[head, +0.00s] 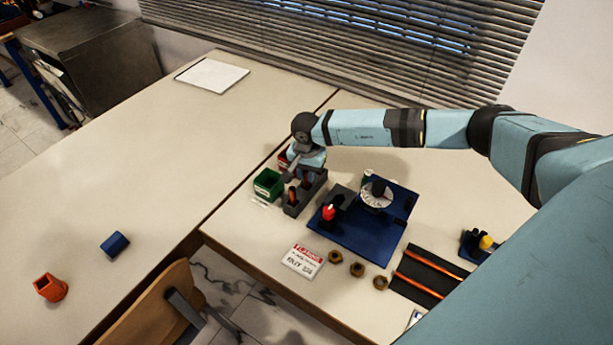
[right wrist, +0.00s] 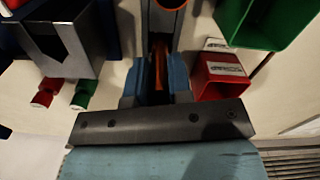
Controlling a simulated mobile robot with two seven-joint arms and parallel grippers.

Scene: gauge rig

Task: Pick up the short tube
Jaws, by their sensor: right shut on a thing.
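My right gripper (right wrist: 157,80) is shut on a copper-orange tube, the short tube (right wrist: 159,66), which shows upright between the two blue-grey fingers in the right wrist view. In the head view the gripper is over a dark grey rack (head: 292,210) and partly hidden by its own wrist. The rack also shows in the right wrist view, around the held tube. I cannot tell whether the tube is still seated in it. The open end of another orange tube (right wrist: 172,4) shows at the top edge of the wrist view. My left gripper is not in view.
A green bin (head: 268,184) and a red bin (right wrist: 221,77) stand close beside the rack. A blue plate (head: 350,239) with a dial and red knob lies to the right. Several brass nuts (head: 357,269), a sign (head: 303,260) and long copper tubes (head: 434,264) are nearer. The left table is mostly clear.

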